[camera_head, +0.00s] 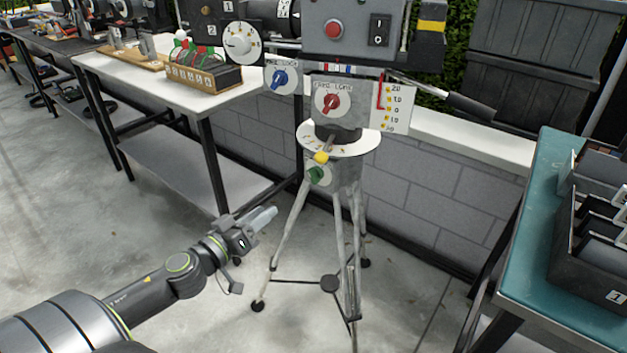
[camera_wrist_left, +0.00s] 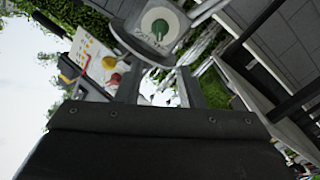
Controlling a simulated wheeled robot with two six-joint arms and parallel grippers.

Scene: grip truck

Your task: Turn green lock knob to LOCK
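The green lock knob (camera_head: 317,175) sits on a pale round dial, low on the front of the tripod head, under a yellow-tipped lever (camera_head: 321,157). In the left wrist view the green knob (camera_wrist_left: 160,28) shows near the top centre, with its dial around it. The lettering there is too small to read. My left gripper (camera_head: 264,214) is below and left of the knob, clear of it. In the wrist view its two fingers (camera_wrist_left: 158,82) stand apart with nothing between them. My right gripper is in neither view.
A red knob (camera_head: 331,101) and a blue knob (camera_head: 280,78) sit higher on the tripod rig. The tripod legs (camera_head: 284,243) spread below. A white workbench (camera_head: 130,75) stands left, a teal-topped table (camera_head: 527,260) right. The floor around the gripper is clear.

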